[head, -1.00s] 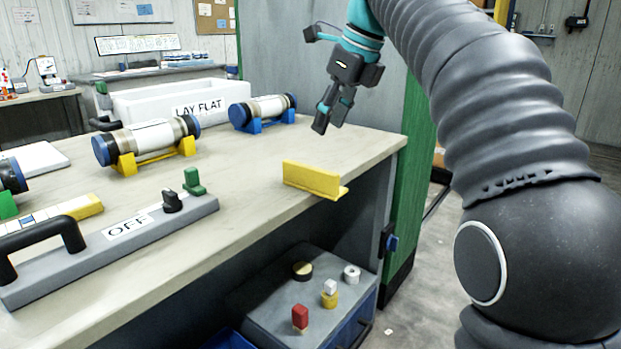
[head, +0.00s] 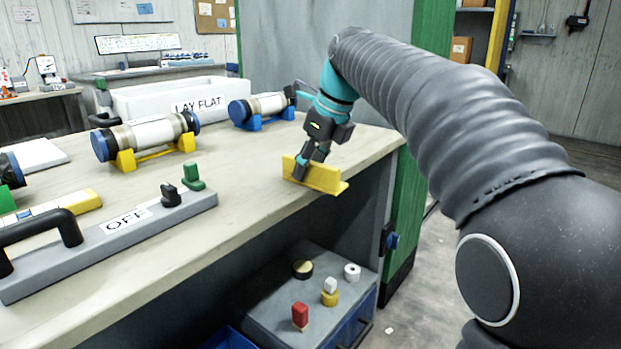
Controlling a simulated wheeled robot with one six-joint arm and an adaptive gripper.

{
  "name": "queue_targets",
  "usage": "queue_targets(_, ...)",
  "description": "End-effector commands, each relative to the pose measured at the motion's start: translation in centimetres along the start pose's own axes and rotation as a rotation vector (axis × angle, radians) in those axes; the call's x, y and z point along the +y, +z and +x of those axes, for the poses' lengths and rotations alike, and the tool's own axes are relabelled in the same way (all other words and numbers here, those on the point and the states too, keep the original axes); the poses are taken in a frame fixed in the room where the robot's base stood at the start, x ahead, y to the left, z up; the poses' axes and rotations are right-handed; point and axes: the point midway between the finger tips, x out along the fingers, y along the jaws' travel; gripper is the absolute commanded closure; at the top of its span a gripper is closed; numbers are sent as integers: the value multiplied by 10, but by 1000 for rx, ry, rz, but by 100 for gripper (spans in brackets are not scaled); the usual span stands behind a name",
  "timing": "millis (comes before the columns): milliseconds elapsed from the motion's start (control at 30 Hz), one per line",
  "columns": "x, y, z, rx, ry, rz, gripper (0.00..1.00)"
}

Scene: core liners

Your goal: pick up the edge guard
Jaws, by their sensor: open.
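The edge guard is a yellow L-shaped strip (head: 325,178) at the front edge of the bench, near its right end. My gripper (head: 301,172) points down at the guard's left part, with a dark finger in front of its upright wall. The jaws are open. The other finger is partly hidden, so I cannot tell whether the wall lies between the fingers or whether they touch it.
The bench top (head: 240,185) is clear left of the guard. A core liner on a blue cradle (head: 262,108) lies behind my gripper, another on a yellow cradle (head: 150,145) further left. A grey panel marked OFF (head: 130,235) lies front left. A grey cabinet (head: 270,300) stands below.

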Motion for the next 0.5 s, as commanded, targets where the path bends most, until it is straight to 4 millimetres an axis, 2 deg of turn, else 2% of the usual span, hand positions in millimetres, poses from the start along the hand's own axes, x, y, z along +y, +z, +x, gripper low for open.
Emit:
queue_targets(233, 0, 0, 1, -1, -1, 0, 54)
queue_targets(400, 0, 0, 1, -1, -1, 0, 97)
queue_targets(433, 0, 0, 1, -1, -1, 0, 100)
queue_targets(500, 0, 0, 1, -1, -1, 0, 100)
